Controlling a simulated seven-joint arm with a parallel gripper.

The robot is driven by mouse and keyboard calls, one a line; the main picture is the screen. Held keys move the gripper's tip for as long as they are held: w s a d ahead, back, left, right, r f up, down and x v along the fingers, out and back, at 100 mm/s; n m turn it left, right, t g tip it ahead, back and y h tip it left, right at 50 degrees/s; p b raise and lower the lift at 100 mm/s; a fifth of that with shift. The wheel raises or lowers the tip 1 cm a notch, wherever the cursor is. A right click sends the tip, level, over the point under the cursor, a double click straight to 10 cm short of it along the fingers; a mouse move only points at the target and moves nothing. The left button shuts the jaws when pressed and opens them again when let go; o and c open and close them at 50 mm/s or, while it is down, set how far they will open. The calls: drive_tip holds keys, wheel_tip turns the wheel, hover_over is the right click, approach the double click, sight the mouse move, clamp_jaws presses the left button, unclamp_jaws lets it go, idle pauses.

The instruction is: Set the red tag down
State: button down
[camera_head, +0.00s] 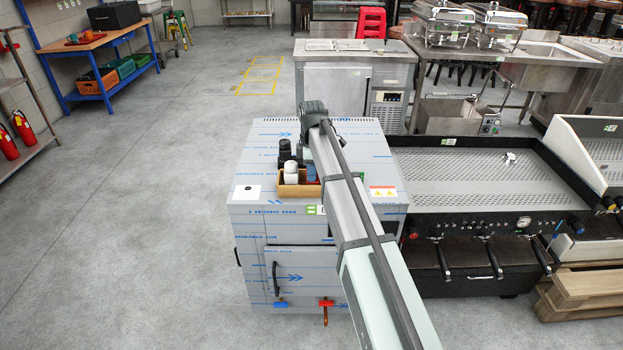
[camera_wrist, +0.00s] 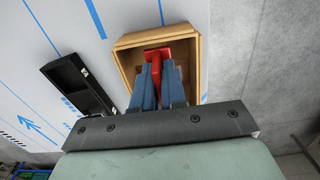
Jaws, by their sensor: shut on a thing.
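In the wrist view, my gripper (camera_wrist: 158,75) has its blue fingers shut on the red tag (camera_wrist: 157,56). The red tag shows as a flat red end with a narrower red part running between the fingers. Behind it in that view is a small open wooden box (camera_wrist: 128,72), with the tag and fingertips over its opening. Whether the tag touches the box floor I cannot tell. In the head view the wooden box (camera_head: 298,190) sits on the film-wrapped steel cabinet (camera_head: 262,150); my arm covers part of it, and the fingers are mostly hidden.
A black case-like object (camera_wrist: 72,82) lies beside the box in the wrist view. Open floor (camera_head: 150,200) is on the left.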

drive_tip(key=shift+f, duration=1.2)
drive_tip(key=shift+f, duration=0.15)
drive_tip(key=c, duration=1.2)
unclamp_jaws()
wheel_tip(320, 180, up, 12)
drive_tip(key=shift+r, duration=0.15)
drive_tip(key=shift+d, duration=0.1)
